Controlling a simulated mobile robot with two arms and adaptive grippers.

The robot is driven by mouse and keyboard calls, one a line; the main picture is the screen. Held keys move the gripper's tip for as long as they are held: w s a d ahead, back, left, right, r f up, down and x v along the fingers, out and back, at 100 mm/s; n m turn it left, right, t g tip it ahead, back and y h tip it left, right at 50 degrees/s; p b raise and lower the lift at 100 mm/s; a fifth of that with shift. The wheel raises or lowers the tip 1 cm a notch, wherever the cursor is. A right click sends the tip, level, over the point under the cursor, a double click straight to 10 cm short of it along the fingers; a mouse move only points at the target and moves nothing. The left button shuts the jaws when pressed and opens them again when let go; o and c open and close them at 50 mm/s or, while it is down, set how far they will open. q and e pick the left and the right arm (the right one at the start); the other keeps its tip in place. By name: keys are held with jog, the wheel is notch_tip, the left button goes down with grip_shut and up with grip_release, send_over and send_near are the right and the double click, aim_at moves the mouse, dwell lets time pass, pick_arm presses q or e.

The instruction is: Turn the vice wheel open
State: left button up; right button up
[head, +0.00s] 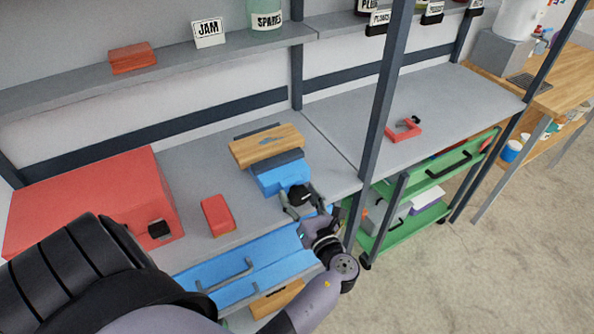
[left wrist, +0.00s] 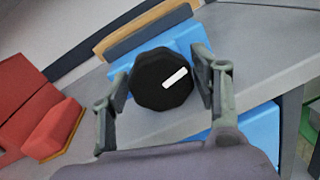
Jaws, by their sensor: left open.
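The blue vice (head: 280,175) stands on the grey workbench, with a wooden board (head: 268,147) at its jaws. Its black wheel (head: 299,195) faces the bench's front edge. In the left wrist view the wheel (left wrist: 150,88) is a dark many-sided knob with a white mark slanting up to the right. My left gripper (head: 304,200) is open, one finger on each side of the wheel. In the left wrist view a gap shows at the left finger; contact at the right finger is unclear. My right gripper is not in view.
A red toolbox (head: 85,205) and a small red box (head: 217,215) sit left of the vice. A blue drawer (head: 235,268) is below the bench edge. A dark post (head: 380,100) rises to the right, beside a green cart (head: 410,222). A red clamp (head: 404,130) lies beyond it.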

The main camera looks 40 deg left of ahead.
pick_arm(q)
jog(key=shift+d, duration=0.1)
jog(key=shift+c, duration=1.2)
jog(key=c, duration=0.6)
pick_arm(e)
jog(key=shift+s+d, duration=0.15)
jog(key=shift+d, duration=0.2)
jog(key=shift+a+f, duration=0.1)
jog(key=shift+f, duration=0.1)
pick_arm(q)
jog(key=shift+n+b, duration=0.5)
jog(key=shift+n, duration=0.1)
jog(key=shift+f+n+b, duration=0.1)
jog(key=shift+n+b, duration=0.35)
jog(key=shift+n, duration=0.25)
jog(key=n+b, duration=0.2)
jog(key=shift+n+y, duration=0.3)
jog(key=shift+n, duration=0.1)
jog(key=shift+n+b, duration=0.45)
jog(key=shift+n, duration=0.35)
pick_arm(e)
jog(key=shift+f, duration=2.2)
pick_arm(q)
jog(key=shift+r, duration=0.2)
